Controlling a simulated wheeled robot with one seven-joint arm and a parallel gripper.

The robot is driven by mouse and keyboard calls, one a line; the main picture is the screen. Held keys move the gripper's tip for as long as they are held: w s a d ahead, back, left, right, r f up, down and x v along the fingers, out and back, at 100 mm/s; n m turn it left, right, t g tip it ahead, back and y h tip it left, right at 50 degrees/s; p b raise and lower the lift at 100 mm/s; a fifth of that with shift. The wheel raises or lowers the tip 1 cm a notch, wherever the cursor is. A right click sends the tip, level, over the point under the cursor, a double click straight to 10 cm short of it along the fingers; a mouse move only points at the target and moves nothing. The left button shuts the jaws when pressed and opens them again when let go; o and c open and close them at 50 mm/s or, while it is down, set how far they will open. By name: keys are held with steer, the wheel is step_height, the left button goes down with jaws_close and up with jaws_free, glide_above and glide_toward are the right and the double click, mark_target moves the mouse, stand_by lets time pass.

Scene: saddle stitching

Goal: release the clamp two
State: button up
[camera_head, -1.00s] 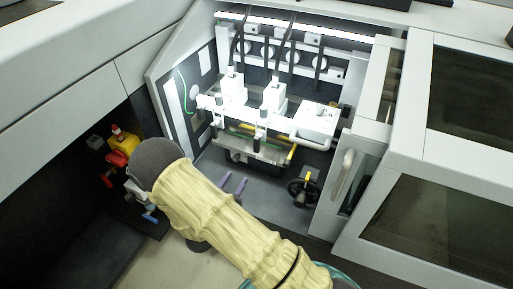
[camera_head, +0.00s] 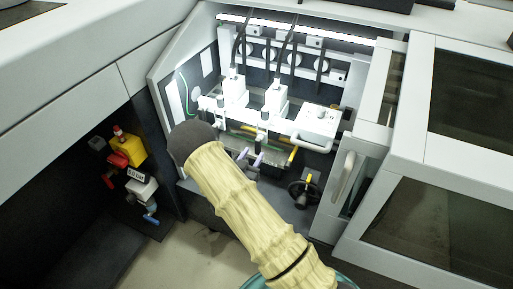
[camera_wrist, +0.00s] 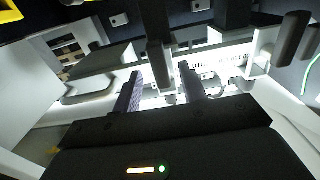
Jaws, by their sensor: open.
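My gripper (camera_head: 250,156) is open, its two purple fingers pointing into the lit machine bay. In the wrist view its fingers (camera_wrist: 159,70) stand apart, with a dark upright clamp handle (camera_wrist: 160,62) showing in the gap between and beyond them. Contact cannot be told, and the fingers are not shut on it. This appears to be the right clamp (camera_head: 263,118) of the two in the head view, below the right white stitching head (camera_head: 274,97). The other clamp (camera_head: 220,102) is to its left; its dark handle shows at right in the wrist view (camera_wrist: 290,38). No label marks which is clamp two.
A white box with a loop handle (camera_head: 318,123) is right of the clamps. A black handwheel (camera_head: 304,190) is below it. Bay walls and an open door with a handle (camera_head: 345,175) bound the sides. Red and yellow switchgear (camera_head: 124,155) is at the left.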

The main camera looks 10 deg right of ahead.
mark_target(258, 149)
steer(key=shift+x, duration=2.35)
jaws_close()
steer(key=shift+s+d+n, duration=0.1)
steer(key=shift+n, duration=0.3)
steer(key=shift+s+d+r+n+p, duration=0.1)
steer(key=shift+n+p, duration=0.1)
steer(key=shift+n, duration=0.4)
steer(key=shift+s+d+r+n+p, duration=0.1)
steer(key=shift+n+p, duration=0.1)
steer(key=shift+n, duration=0.4)
steer(key=shift+s+d+r+n+p, duration=0.15)
steer(key=shift+d+r+n+p, duration=0.2)
steer(key=shift+n, duration=1.45)
steer(key=shift+s+d+r+n+p, duration=0.2)
steer(key=shift+n+p, duration=0.3)
steer(key=shift+n, duration=1.3)
steer(key=shift+s+d+r+n+p, duration=0.2)
steer(key=shift+n+p, duration=0.2)
steer(key=shift+n, duration=1.4)
